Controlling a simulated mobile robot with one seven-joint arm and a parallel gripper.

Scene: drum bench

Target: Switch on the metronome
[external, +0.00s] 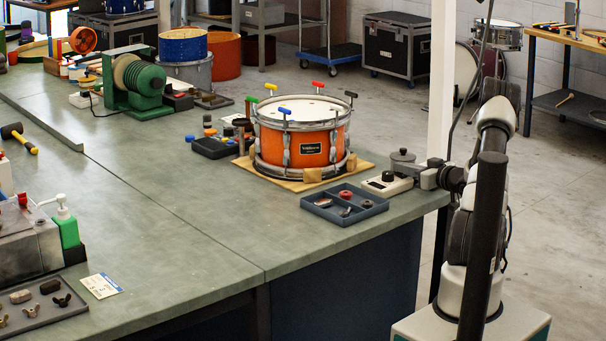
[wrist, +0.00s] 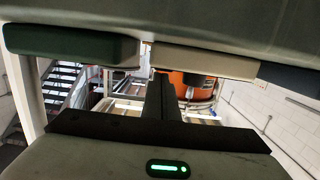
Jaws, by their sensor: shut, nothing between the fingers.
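A small cream box with a black dial (external: 386,184), which looks like the metronome, sits on the bench near its right corner, right of the blue tray. My gripper (external: 420,178) reaches in low from the right, close beside the box's right end. In the wrist view, a cream block (wrist: 205,61), probably the same box, is just beyond my fingertips (wrist: 157,78). The fingers are shut together and empty. I cannot tell whether they touch the box. The state of its switch is too small to read.
A blue divided tray (external: 345,205) with small parts lies left of the box. A grey round pot-like thing (external: 403,160) stands just behind it. The orange drum (external: 298,140) stands on a wooden board (external: 282,182) further left. The front middle of the bench (external: 200,230) is clear.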

